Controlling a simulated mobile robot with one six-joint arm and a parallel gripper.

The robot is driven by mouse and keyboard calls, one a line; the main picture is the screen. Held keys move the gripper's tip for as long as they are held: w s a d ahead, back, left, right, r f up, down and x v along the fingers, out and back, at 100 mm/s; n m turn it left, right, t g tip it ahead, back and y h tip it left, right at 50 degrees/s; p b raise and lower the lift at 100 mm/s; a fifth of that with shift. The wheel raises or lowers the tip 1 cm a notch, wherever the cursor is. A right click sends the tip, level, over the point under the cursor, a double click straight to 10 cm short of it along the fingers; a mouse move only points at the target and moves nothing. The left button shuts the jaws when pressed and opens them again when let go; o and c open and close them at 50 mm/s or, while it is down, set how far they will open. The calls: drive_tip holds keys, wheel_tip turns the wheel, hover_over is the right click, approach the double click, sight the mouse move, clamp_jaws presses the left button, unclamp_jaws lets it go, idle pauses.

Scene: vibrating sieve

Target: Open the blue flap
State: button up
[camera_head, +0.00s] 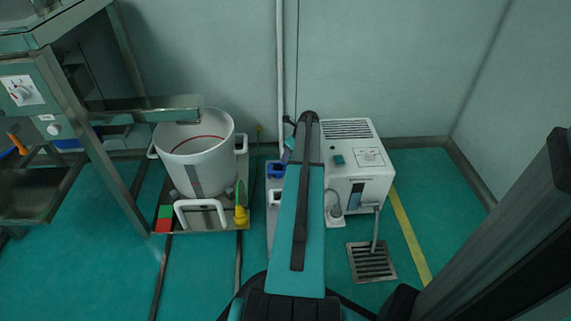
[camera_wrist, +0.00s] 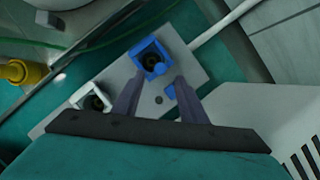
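A blue square frame (camera_wrist: 150,45) with a dark round opening sits on a long pale panel (camera_wrist: 200,68) in the wrist view. A blue tab (camera_wrist: 158,68) is on its near side; I cannot tell for sure whether this is the flap. A small blue piece (camera_wrist: 170,92) lies nearer, beside the right finger. My gripper (camera_wrist: 159,78) is open, with its two dark fingers apart and their tips just short of the blue frame. In the head view the blue part (camera_head: 274,169) shows left of my arm, which hides much of the panel.
A similar white square socket (camera_wrist: 92,98) sits on the same panel. A white box machine (camera_head: 350,150) stands right of my arm, with a floor drain (camera_head: 371,262) before it. A white bucket (camera_head: 198,160) and a metal frame stand left. The wall is close behind.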

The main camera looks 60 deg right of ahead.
sight(278, 166)
drive_tip(key=b+x, duration=0.2)
drive_tip(key=x, duration=0.3)
drive_tip(key=shift+w+f, duration=0.15)
drive_tip(key=shift+f, duration=0.15)
clamp_jaws()
